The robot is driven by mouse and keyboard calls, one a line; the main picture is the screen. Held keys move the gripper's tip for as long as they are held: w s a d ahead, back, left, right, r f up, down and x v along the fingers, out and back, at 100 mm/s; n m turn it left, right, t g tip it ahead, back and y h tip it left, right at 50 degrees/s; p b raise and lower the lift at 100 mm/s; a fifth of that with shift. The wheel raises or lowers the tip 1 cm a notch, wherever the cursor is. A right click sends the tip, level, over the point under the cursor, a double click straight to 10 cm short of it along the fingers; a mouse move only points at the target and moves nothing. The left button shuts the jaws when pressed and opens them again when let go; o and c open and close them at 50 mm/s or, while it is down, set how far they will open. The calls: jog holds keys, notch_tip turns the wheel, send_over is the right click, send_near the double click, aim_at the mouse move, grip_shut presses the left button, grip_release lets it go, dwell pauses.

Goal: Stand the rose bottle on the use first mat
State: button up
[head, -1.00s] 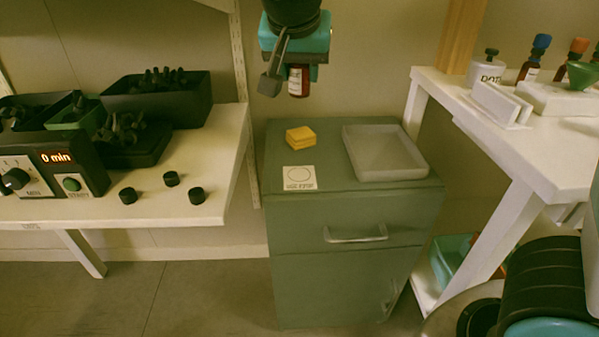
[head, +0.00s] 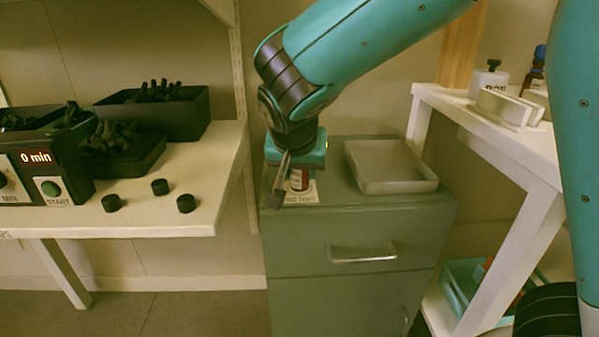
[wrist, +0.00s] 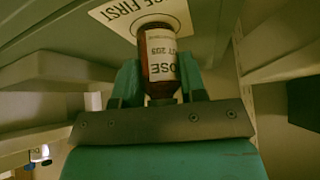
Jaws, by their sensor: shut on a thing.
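The rose bottle (wrist: 160,58) is brown glass with a white label reading ROSE. In the head view the bottle (head: 299,180) shows partly below my wrist. My gripper (wrist: 158,80) is shut on it, one finger on each side. The use first mat (wrist: 118,14) is a white card with a printed ring, and the bottle's base is over or on the ring. The mat (head: 303,200) also shows on the cabinet top in the head view. The bottle looks about upright; I cannot tell whether its base touches the mat.
The green cabinet (head: 340,228) carries a grey tray (head: 400,184) right of the mat. A white bench (head: 200,205) with a timer (head: 40,175), black bins and several black caps stands left. A white shelf table (head: 520,150) stands right.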

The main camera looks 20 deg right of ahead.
jog(key=o, duration=0.9)
jog(key=shift+o, duration=0.2)
jog(key=shift+r, duration=0.15)
jog(key=p+v, duration=0.4)
jog(key=v, duration=0.7)
jog(key=s+f+n+g+y, duration=0.1)
jog(key=s+n+g+y, duration=0.2)
jog(key=s+n, duration=0.3)
jog(key=s+a+f+n+g+y, duration=0.1)
jog(key=s+n+y, duration=0.3)
jog(key=s, duration=0.9)
jog(key=f+n+g, duration=0.1)
jog(key=n, duration=0.2)
jog(key=shift+s+a+g, duration=0.25)
jog(key=shift+a+g, duration=0.1)
jog(key=shift+g, duration=0.05)
jog(key=shift+f, duration=0.1)
